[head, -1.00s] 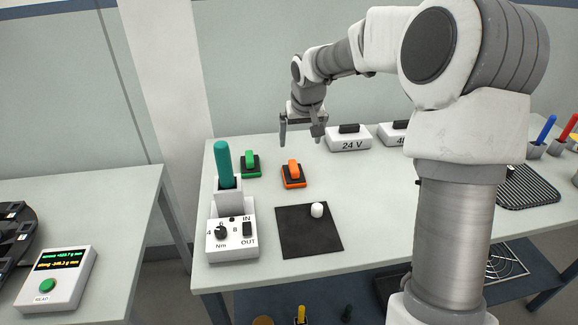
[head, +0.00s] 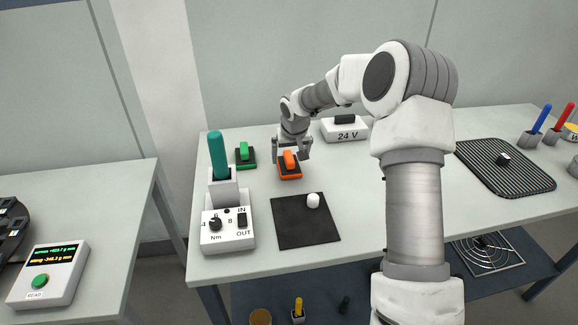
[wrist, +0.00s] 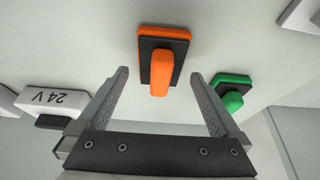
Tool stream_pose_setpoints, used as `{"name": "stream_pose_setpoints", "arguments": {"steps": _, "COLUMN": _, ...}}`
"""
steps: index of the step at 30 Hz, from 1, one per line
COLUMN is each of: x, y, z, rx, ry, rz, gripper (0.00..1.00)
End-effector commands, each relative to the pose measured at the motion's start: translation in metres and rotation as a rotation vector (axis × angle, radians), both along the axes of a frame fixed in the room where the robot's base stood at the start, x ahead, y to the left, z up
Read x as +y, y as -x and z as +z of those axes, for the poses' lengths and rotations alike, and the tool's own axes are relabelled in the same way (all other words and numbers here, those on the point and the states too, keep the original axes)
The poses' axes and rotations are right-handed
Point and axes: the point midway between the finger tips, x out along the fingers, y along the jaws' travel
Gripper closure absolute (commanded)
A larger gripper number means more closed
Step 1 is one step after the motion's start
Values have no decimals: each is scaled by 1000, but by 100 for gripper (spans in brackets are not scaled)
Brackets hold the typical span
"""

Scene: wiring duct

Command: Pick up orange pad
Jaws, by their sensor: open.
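The orange pad (head: 289,171) lies on the table, an orange base with a black plate and an upright orange grip on top. My gripper (head: 291,153) is open and empty, close above and behind the pad in the head view. In the wrist view the pad (wrist: 161,58) appears beyond the fingertips and roughly between their lines; the fingers (wrist: 162,80) are spread wide. I cannot tell whether a finger touches the pad.
A green pad (head: 245,155) lies left of the orange one. A 24 V box (head: 346,135) stands behind right. A teal-handled driver (head: 217,155) stands in a holder at left.

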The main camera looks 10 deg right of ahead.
Motion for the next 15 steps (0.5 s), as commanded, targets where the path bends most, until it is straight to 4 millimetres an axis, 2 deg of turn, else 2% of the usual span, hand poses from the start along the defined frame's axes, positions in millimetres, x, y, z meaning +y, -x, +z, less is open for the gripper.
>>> {"name": "stream_pose_setpoints", "arguments": {"steps": 1, "x": 2, "y": -3, "z": -10, "rx": 2, "ry": -2, "rz": 1, "gripper": 0}}
{"name": "stream_pose_setpoints", "arguments": {"steps": 6, "x": 1, "y": -11, "z": -28, "rx": 2, "ry": -1, "rz": 0, "gripper": 0}}
{"name": "stream_pose_setpoints", "arguments": {"steps": 15, "x": 1, "y": -12, "z": -30, "rx": 0, "ry": 0, "rz": 0, "gripper": 0}}
